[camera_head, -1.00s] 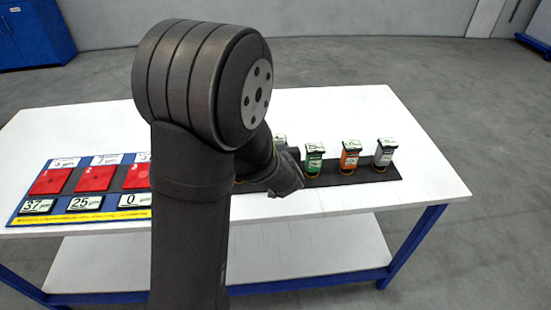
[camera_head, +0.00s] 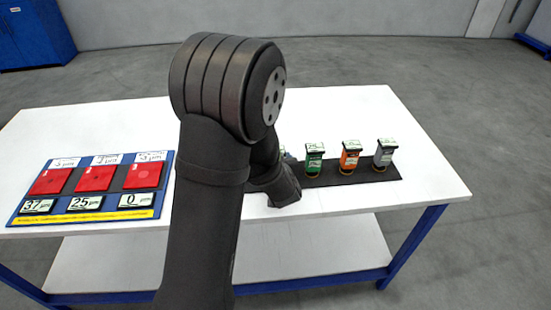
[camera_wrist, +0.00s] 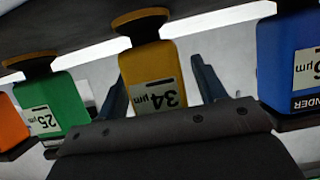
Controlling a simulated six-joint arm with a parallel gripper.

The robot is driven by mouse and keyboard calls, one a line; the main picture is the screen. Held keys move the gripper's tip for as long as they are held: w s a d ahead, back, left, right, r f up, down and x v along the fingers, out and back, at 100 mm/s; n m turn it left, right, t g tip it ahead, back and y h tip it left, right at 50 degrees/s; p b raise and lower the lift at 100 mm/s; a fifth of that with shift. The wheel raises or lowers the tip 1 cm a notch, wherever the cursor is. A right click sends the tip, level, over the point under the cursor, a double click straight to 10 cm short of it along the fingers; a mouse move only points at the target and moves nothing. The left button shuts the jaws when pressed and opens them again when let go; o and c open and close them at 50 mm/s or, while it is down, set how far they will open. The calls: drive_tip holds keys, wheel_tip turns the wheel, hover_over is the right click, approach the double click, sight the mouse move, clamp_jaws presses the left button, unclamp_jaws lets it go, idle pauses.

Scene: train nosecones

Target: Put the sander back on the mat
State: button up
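A yellow sander (camera_wrist: 150,72) labelled 34 µm shows in the middle of the wrist view, upside down in the picture. My gripper (camera_wrist: 158,72) has one finger at each side of it, set wide apart. The fingers look open, with no clear grip on the sander. The yellow sander appears to stand in line with its neighbours on the dark mat (camera_head: 325,180). In the head view my arm hides it and the gripper.
A green 25 µm sander (camera_wrist: 55,105) stands on one side and a blue sander (camera_wrist: 290,65) on the other. Orange (camera_head: 350,158) and grey (camera_head: 385,155) sanders stand further right. A blue-edged board (camera_head: 165,160) with red panels lies left. The table's right end (camera_head: 440,195) is clear.

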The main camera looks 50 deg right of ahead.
drive_tip(key=shift+r, duration=0.2)
drive_tip(key=v, duration=1.2)
drive_tip(key=x, duration=1.2)
drive_tip(key=shift+f, duration=0.2)
drive_tip(key=shift+r, duration=0.85)
